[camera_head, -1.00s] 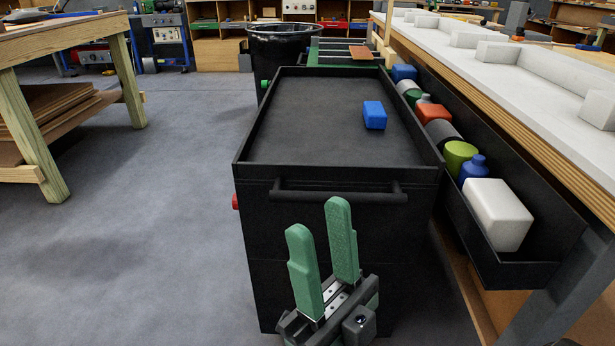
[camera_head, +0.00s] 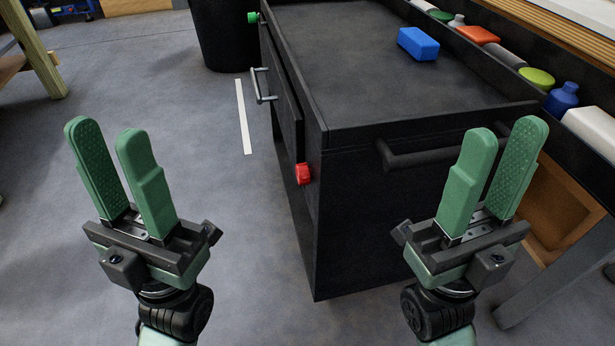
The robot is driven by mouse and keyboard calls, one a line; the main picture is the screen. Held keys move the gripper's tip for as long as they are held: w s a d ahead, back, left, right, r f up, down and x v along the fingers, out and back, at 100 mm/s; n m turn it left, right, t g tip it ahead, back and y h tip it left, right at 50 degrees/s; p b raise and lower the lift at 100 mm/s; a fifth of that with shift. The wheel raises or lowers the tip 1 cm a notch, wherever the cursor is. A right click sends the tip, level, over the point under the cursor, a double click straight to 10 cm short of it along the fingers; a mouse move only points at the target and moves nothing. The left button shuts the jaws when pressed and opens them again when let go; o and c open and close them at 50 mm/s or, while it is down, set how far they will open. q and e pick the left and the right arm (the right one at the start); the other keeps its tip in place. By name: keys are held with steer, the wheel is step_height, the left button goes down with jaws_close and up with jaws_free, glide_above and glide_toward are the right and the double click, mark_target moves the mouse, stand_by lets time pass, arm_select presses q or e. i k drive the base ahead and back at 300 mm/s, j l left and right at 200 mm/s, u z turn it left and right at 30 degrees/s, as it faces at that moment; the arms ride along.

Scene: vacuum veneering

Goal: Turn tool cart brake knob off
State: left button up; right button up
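The black tool cart (camera_head: 345,215) stands ahead of me, right of centre. A red knob (camera_head: 304,174) sits low on its left side near the front corner. A green knob (camera_head: 253,17) sits on the same side near the far end. Which of them is the brake knob I cannot tell. My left gripper (camera_head: 108,148) is open and empty over the floor, left of the cart and apart from it. My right gripper (camera_head: 501,151) is open and empty in front of the cart's front face and overlaps its handle in the picture; contact cannot be judged.
A blue block (camera_head: 418,44) lies on the cart top. A black front handle (camera_head: 440,155) and a silver side handle (camera_head: 262,86) stick out. A black bin (camera_head: 222,40) stands behind left. A trough of bottles and blocks runs along the right.

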mark_target(304, 172)
steer(key=k+j, duration=0.2)
steer(key=k, duration=0.15)
steer(key=z, duration=0.35)
steer(key=i+j+z, duration=0.1)
steer(key=j+z, duration=1.2)
steer(key=k+j, duration=0.1)
steer(key=j, duration=0.35)
steer(key=k+j+z, duration=0.1)
steer(key=j, duration=0.3)
steer(key=k+j+z, duration=0.1)
steer(key=j, duration=0.35)
steer(key=k+j, duration=0.15)
steer(key=j, duration=0.25)
steer(key=k+j+z, duration=0.1)
steer(key=j, duration=0.35)
steer(key=k+j, duration=0.2)
steer(key=j, duration=0.2)
steer(key=z, duration=0.05)
